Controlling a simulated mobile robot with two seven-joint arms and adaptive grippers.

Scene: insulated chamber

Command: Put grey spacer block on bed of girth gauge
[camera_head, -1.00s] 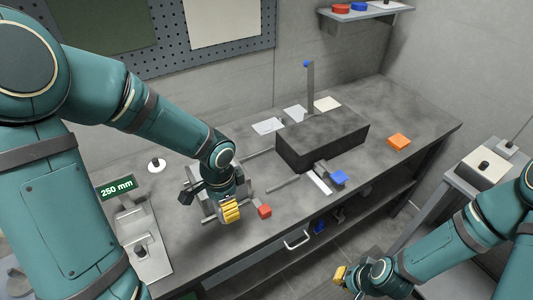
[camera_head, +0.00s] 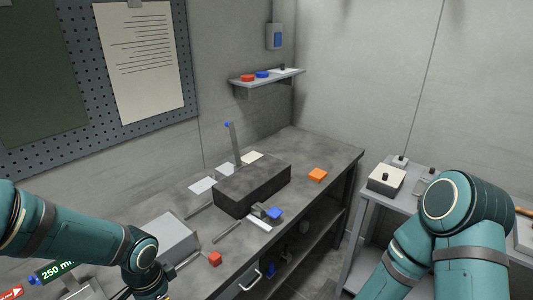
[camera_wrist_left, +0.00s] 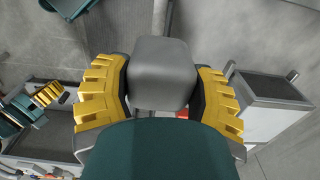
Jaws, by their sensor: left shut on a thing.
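In the left wrist view my left gripper (camera_wrist_left: 163,95) is shut on the grey spacer block (camera_wrist_left: 162,62), with a yellow finger on each side. The block has rounded edges and sticks out past the fingers. In the head view only my left wrist shows at lower left; its fingers and the block are out of sight. A dark slab (camera_head: 250,188) with rails and a blue-tipped post (camera_head: 233,143) stands mid-bench. A 250 mm display (camera_head: 52,272) is at lower left. I cannot tell which belongs to the girth gauge. My right gripper (camera_wrist_left: 45,96) shows small at the left of the wrist view.
A light grey box (camera_head: 167,235) stands behind my left wrist, with a red cube (camera_head: 215,258) to its right. A blue block (camera_head: 274,213) is before the slab, an orange block (camera_head: 317,174) to its right. A side table (camera_head: 368,215) stands right.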

